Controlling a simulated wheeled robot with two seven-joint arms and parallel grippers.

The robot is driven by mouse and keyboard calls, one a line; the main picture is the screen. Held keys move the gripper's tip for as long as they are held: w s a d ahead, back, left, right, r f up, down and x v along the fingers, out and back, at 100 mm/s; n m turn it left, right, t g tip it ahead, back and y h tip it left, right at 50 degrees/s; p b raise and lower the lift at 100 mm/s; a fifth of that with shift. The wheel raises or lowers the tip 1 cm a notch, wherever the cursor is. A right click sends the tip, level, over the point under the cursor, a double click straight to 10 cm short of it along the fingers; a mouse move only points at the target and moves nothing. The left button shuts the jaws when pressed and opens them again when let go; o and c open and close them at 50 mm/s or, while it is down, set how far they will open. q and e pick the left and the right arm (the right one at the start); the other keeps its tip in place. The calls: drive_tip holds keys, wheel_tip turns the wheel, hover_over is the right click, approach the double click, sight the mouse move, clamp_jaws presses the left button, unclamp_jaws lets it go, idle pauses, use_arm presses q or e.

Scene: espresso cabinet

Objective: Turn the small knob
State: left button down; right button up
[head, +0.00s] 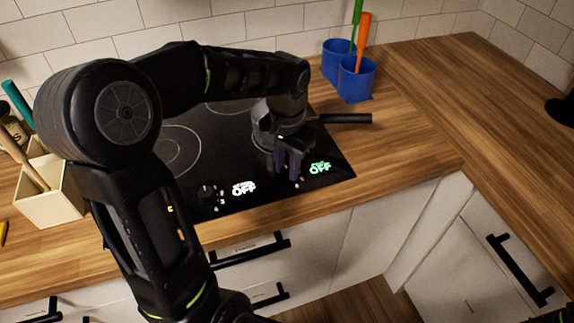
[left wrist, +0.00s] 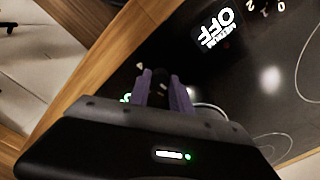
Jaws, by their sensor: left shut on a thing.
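My left gripper (head: 288,178) points down at the front right of the black cooktop (head: 330,150). Its purple fingers are closed around a small dark knob, which they mostly hide in the head view. In the left wrist view the gripper (left wrist: 163,80) shows its two fingers on either side of the dark knob (left wrist: 160,88). A green OFF display (head: 319,168) glows just right of the gripper. Another knob (head: 206,192) and a white OFF display (head: 243,188) are to its left.
A pan handle (head: 345,118) sticks out right, behind my gripper. Blue utensil holders (head: 355,80) stand at the back. A cream utensil box (head: 50,195) is at the left.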

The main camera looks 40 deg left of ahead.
sight(287, 169)
use_arm(q)
drive_tip(key=c, duration=1.2)
unclamp_jaws()
drive_tip(key=shift+o, duration=0.2)
wheel_tip(287, 169, up, 8)
drive_tip(key=shift+f, duration=0.1)
